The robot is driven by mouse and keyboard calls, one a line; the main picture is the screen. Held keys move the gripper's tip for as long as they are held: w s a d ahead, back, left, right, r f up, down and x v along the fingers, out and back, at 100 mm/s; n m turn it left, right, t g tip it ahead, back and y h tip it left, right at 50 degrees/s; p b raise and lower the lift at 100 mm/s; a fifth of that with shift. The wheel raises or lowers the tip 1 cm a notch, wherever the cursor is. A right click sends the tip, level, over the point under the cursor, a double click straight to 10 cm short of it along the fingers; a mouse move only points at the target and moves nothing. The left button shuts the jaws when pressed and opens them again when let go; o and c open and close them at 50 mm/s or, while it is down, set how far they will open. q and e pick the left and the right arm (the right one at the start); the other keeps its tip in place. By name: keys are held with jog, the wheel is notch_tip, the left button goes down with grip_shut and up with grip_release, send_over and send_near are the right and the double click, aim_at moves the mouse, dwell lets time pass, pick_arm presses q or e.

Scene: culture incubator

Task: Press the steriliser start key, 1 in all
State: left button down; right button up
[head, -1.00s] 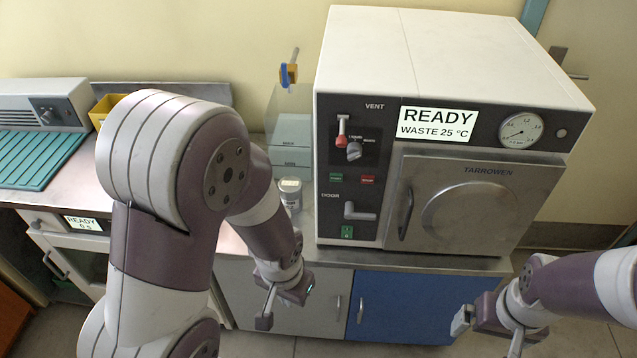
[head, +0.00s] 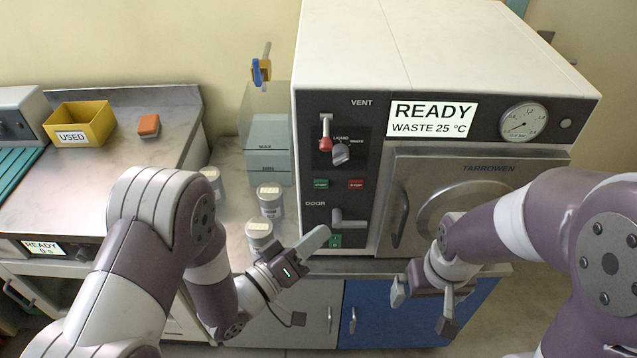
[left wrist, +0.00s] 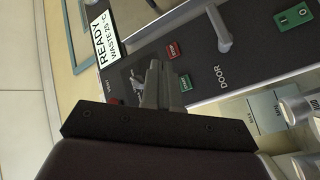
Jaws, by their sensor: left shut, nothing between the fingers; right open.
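The green start key (head: 321,184) is on the dark front panel of the steriliser (head: 345,110), left of the red stop key (head: 356,184). The start key also shows in the left wrist view (left wrist: 185,82), just beside my fingers. My left gripper (head: 321,235) is shut and empty. In the head view its fingertips are below the start key, near the door lever. In the left wrist view the shut fingers (left wrist: 153,68) point toward the panel; I cannot tell any contact. My right gripper (head: 422,310) is open and empty, low before the steriliser door.
The display (head: 432,118) reads READY, WASTE 25 °C. The door lever (head: 349,219) and a green rocker switch (head: 336,241) are close to my left gripper. Jars (head: 270,200) stand left of the steriliser. A yellow USED bin (head: 80,125) is on the left bench. The steriliser door (head: 470,190) is shut.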

pick_arm(q)
jog(key=shift+w, duration=0.1)
jog(key=shift+w+b, duration=0.65)
jog(key=shift+w, duration=3.65)
jog(key=shift+w, duration=0.15)
jog(key=shift+w, duration=0.3)
jog(key=shift+w, duration=0.3)
jog(key=shift+s, duration=0.75)
jog(key=shift+s+p, duration=0.6)
jog(key=shift+s, duration=1.9)
